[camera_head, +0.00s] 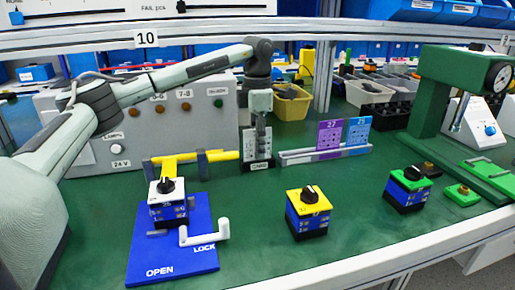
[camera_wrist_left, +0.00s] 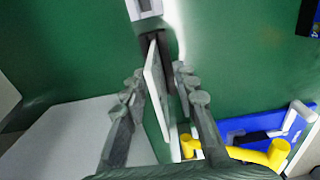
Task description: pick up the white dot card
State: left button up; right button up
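The white dot card (camera_head: 257,147) stands upright at the back middle of the green bench in the head view, with dark dots on its face. My left gripper (camera_head: 259,118) points down over the card. Its fingers (camera_wrist_left: 160,74) straddle the card, with narrow gaps seen on both sides, so it looks open. Whether either finger touches the card is hard to tell. My right gripper is not in view.
A rack (camera_head: 322,153) with purple and blue cards stands right of the white card. Yellow bars (camera_head: 222,156) lie to its left. In front are a blue LOCK/OPEN board (camera_head: 150,248), a yellow-topped switch (camera_head: 308,222) and a green-topped switch (camera_head: 408,196). A green press (camera_head: 428,95) stands right.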

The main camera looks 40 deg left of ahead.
pick_arm(q)
grip_shut()
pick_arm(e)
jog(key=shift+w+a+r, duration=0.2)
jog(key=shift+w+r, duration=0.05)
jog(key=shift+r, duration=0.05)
